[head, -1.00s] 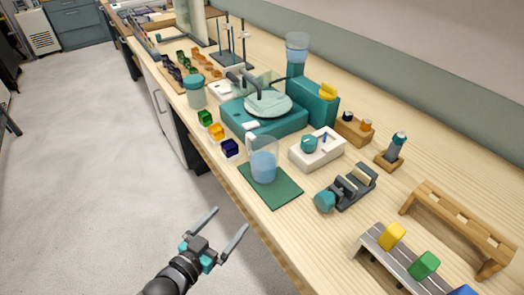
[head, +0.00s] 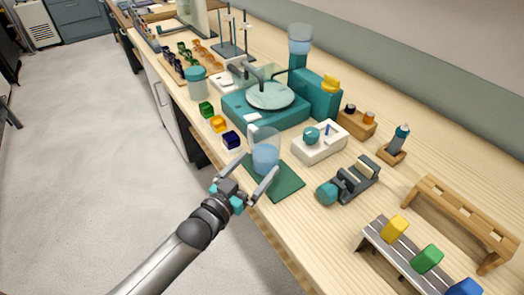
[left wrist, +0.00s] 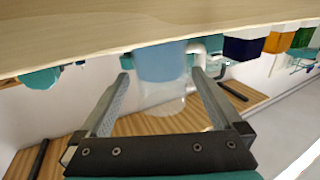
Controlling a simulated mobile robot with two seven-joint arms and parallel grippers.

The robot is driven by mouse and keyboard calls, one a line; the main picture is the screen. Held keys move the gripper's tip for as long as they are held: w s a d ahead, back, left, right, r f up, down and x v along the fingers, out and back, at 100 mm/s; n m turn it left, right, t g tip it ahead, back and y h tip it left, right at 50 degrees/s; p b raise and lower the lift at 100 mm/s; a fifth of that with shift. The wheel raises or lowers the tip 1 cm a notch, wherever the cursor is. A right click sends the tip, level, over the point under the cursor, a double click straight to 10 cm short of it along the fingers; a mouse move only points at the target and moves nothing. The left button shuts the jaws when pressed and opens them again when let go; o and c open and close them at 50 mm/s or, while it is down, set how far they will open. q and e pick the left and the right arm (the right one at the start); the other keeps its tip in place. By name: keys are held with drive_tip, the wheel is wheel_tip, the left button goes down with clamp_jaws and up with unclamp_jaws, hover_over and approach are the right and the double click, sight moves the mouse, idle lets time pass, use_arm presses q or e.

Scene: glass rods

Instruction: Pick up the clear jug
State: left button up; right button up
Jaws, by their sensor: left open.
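The clear jug (head: 264,148) stands upright on a dark green mat (head: 287,186) near the bench's front edge, with pale blue liquid inside. My left gripper (head: 259,163) is open and reaches in over the front edge, its fingers pointing at the jug. In the left wrist view the jug (left wrist: 162,65) appears upside down, between or just beyond the two spread fingertips. Its handle (left wrist: 198,52) shows near the right finger. I cannot tell whether a finger touches it. My right gripper is not in view.
Small green, orange and navy blocks (head: 231,140) sit left of the jug. A teal machine (head: 265,117) stands behind it, a white box (head: 320,142) to its right. A grey clamp device (head: 350,182) and a rack (head: 410,257) lie further right.

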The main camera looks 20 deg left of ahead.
use_arm(q)
drive_tip(key=shift+b+x, duration=0.6)
drive_tip(key=shift+x, duration=2.15)
drive_tip(key=shift+r, duration=0.1)
drive_tip(key=c, duration=1.3)
